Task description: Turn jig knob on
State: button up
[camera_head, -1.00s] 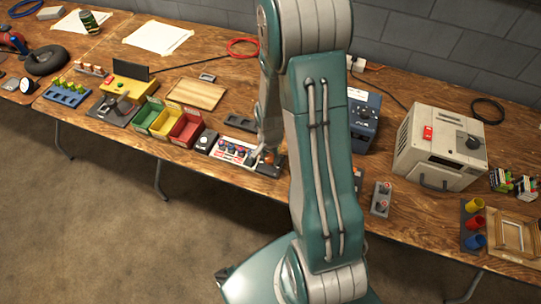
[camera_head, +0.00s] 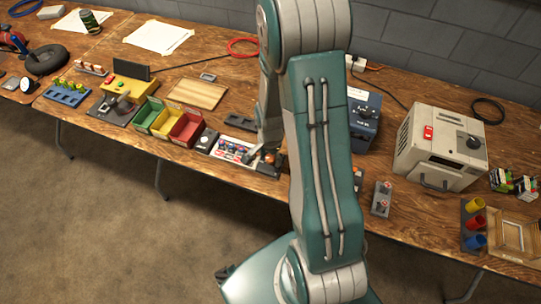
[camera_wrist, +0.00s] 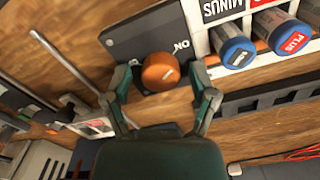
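The jig knob (camera_wrist: 160,72) is a round orange-brown knob on a dark grey panel (camera_wrist: 140,38), with a white "NO" label beside it. The knob also shows small in the head view (camera_head: 270,157), at the front edge of the bench. My gripper (camera_wrist: 160,76) is open. Its two green fingers stand either side of the knob, with a visible gap on each side. In the head view my arm hides much of the gripper and the area behind the knob.
Battery-like cylinders marked minus and plus (camera_wrist: 279,33) sit in a white holder beside the panel. Red, yellow and green bins (camera_head: 187,130) stand to the left. A blue box (camera_head: 365,120) and a beige device (camera_head: 440,150) stand right of my arm.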

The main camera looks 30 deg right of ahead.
jog(key=shift+r, duration=0.1)
notch_tip(320, 180, up, 12)
dwell(0.7)
jog(key=shift+w, duration=0.1)
notch_tip(320, 180, up, 12)
jog(key=r+n+t, duration=0.1)
jog(key=n+t, duration=0.2)
jog(key=n, duration=0.4)
send_over(269, 158)
jog(key=s+a, duration=0.4)
jog(key=a, duration=0.2)
jog(key=s+a+r+n+t, duration=0.2)
jog(key=s+a+r+n, duration=0.2)
jog(key=s+r+n, duration=0.3)
jog(key=shift+s+a+t, duration=0.2)
jog(key=shift+s+t, duration=0.1)
jog(key=shift+s, duration=0.65)
